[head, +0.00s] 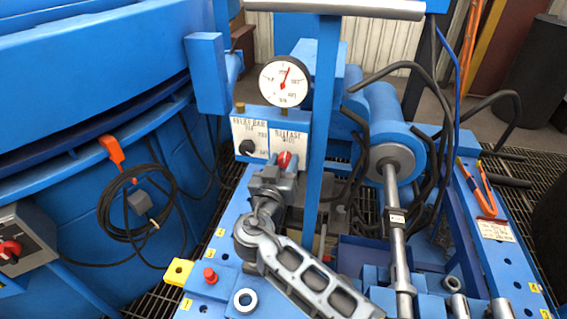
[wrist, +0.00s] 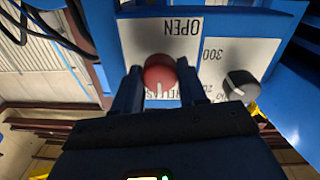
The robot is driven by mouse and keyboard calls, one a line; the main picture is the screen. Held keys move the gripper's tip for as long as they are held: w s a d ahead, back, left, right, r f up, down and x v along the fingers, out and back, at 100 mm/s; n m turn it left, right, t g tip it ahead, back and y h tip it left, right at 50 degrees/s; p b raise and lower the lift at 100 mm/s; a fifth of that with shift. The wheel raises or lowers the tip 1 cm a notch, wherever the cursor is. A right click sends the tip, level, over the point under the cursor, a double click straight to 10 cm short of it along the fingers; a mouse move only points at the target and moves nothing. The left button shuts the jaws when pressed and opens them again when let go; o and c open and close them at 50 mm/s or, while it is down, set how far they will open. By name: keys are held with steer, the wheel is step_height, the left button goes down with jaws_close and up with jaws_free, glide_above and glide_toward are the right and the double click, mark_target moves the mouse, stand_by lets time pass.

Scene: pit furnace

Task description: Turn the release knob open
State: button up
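The release knob (head: 285,158) is red with a white mark and sits low on the right-hand white plate of a blue panel. It shows close up in the wrist view (wrist: 159,72), where the panel appears upside down. Its white mark points down in that view, towards the RELEASE lettering and away from the word OPEN (wrist: 181,27). My gripper (wrist: 161,88) faces the panel, with one finger on each side of the knob. I cannot tell whether the fingers press on it. In the head view my gripper (head: 284,167) partly covers the knob.
A black knob (head: 247,147) sits on the relay bar plate to the left. A round gauge (head: 285,81) stands above the panel. A blue upright post (head: 322,130) rises close to the right. Cables and a blue cylinder (head: 385,125) are further right.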

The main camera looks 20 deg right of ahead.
steer(key=c, duration=0.6)
